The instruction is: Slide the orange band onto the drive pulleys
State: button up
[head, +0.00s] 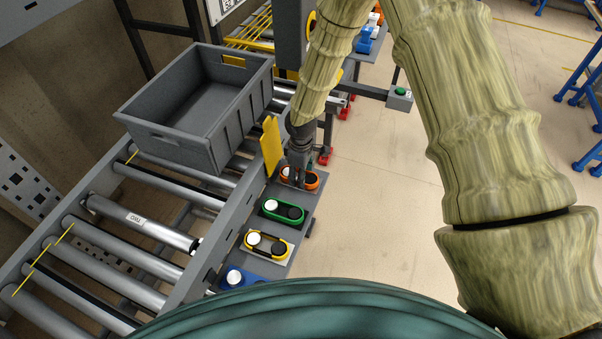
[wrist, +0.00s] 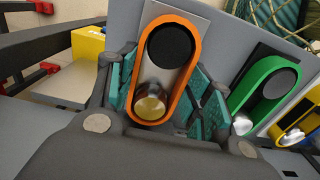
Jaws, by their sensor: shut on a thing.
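The orange band (wrist: 152,121) is an elongated loop in the wrist view, also seen in the head view (head: 314,182). It encircles a black pulley (wrist: 171,45) and a shiny metal pulley (wrist: 151,102) on a light plate. How far down it sits on them I cannot tell. My gripper (wrist: 160,100) is shut on the band, with teal finger pads against both long sides near the metal pulley. In the head view my gripper (head: 297,178) reaches down from above and covers part of the band and the pulleys.
Similar pulley pairs with a green band (head: 270,219), a yellow band (head: 252,251) and a blue plate (head: 228,285) line the same ledge. A yellow upright plate (head: 271,146) stands close left of my gripper. A grey crate (head: 165,140) rests on the roller conveyor.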

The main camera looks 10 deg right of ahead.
jog(key=shift+f, duration=0.25)
jog(key=o, duration=0.9)
jog(key=shift+o, duration=0.2)
jog(key=shift+r, duration=0.1)
notch_tip(320, 180, up, 12)
jog(key=shift+s, duration=0.1)
dwell(0.3)
